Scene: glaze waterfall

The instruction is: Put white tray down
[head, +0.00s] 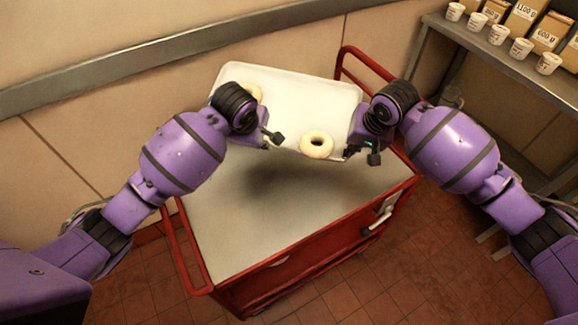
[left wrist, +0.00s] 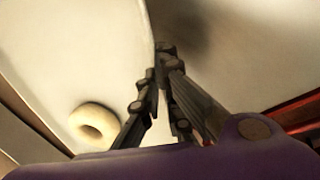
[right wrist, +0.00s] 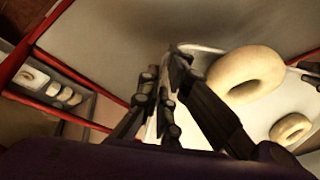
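The white tray (head: 300,92) is held above the far part of the red cart (head: 290,215), its shadow falling on the cart's grey top. A pale ring doughnut (head: 316,144) lies at the tray's near right edge. Another doughnut (head: 254,92) is at the left, partly hidden by my left arm. My left gripper (head: 272,137) is at the tray's left edge, its fingers closed on the rim in the left wrist view (left wrist: 160,75). My right gripper (head: 361,154) is at the right edge, its fingers around the rim in the right wrist view (right wrist: 165,85).
The cart top below is bare, with a red rail (head: 365,62) at its far right. A metal shelf (head: 500,60) at the upper right carries white cups (head: 500,34) and brown bags (head: 526,14). A wall with a metal rail (head: 130,57) stands behind.

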